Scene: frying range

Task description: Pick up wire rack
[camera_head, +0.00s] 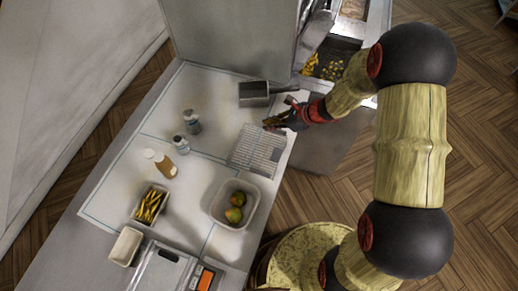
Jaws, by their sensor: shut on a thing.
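The wire rack (255,152) is a pale grey, rectangular grid near the right edge of the white worktop. It looks slightly tilted against the counter's lines. My gripper (271,124) reaches in from the right and is shut on the rack at its upper right edge. The fingertips partly cover that corner. I cannot tell whether the rack is clear of the worktop or still touches it.
A grey scoop-like container (254,94) sits just above the rack, and a white tub with fruit (216,212) just below. Small bottles (180,146) stand to the left. A fries tray (139,217), an empty tray (126,246) and a scale (165,270) lie lower left.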

